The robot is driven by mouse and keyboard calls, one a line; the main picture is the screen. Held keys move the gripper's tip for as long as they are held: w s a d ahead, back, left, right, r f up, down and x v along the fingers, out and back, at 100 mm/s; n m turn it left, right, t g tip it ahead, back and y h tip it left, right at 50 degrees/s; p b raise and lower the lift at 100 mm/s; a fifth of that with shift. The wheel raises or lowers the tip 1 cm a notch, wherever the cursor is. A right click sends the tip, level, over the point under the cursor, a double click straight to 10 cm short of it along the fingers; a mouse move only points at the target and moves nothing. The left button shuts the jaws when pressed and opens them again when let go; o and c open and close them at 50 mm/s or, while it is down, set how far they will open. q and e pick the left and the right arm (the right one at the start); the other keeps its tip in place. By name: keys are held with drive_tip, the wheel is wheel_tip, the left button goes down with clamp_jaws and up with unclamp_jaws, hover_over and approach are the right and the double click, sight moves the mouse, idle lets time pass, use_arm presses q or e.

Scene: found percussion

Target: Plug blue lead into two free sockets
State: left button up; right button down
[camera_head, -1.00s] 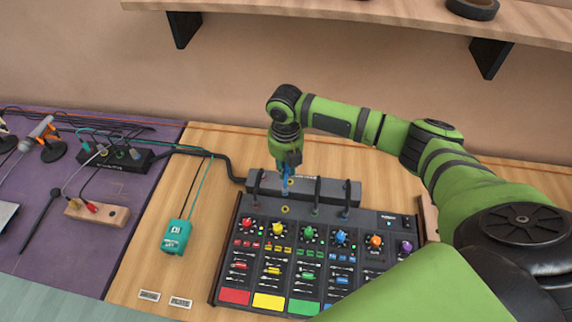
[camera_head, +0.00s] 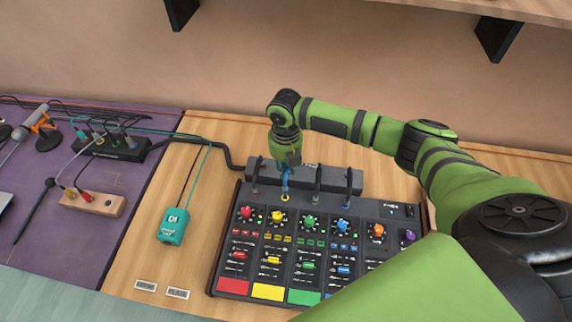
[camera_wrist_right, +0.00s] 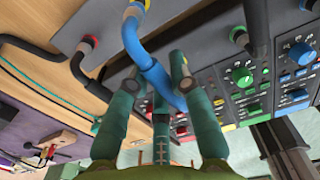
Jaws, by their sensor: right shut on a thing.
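The blue lead (camera_head: 285,183) hangs from my right gripper (camera_head: 287,165) at the back edge of the mixer (camera_head: 262,205). In the right wrist view my right gripper (camera_wrist_right: 157,78) is shut on the blue lead (camera_wrist_right: 134,42). One end of the lead stands in a yellow-ringed socket (camera_wrist_right: 137,5) on the dark box. The held end is at the mixer's yellow-ringed socket (camera_head: 285,197); whether it is seated there is hidden. The dark box (camera_head: 322,178) lies behind the mixer, and the gripper hides part of it. My left gripper is not in view.
Black leads (camera_head: 318,187) bridge the box and mixer on both sides of my gripper. A teal box (camera_head: 173,226) with cords lies left of the mixer. A purple mat (camera_head: 95,240) holds a microphone (camera_head: 43,122) and a wooden block (camera_head: 95,203).

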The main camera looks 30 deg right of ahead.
drive_tip(key=shift+p, duration=0.75)
idle(1.3)
drive_tip(key=shift+f+b, duration=0.9)
drive_tip(key=shift+f, duration=0.55)
drive_tip(key=c, duration=1)
unclamp_jaws()
drive_tip(key=shift+c, duration=0.2)
drive_tip(key=shift+r, duration=0.1)
drive_tip(key=shift+r, duration=0.35)
wheel_tip(320, 180, up, 11)
drive_tip(key=shift+r, duration=0.1)
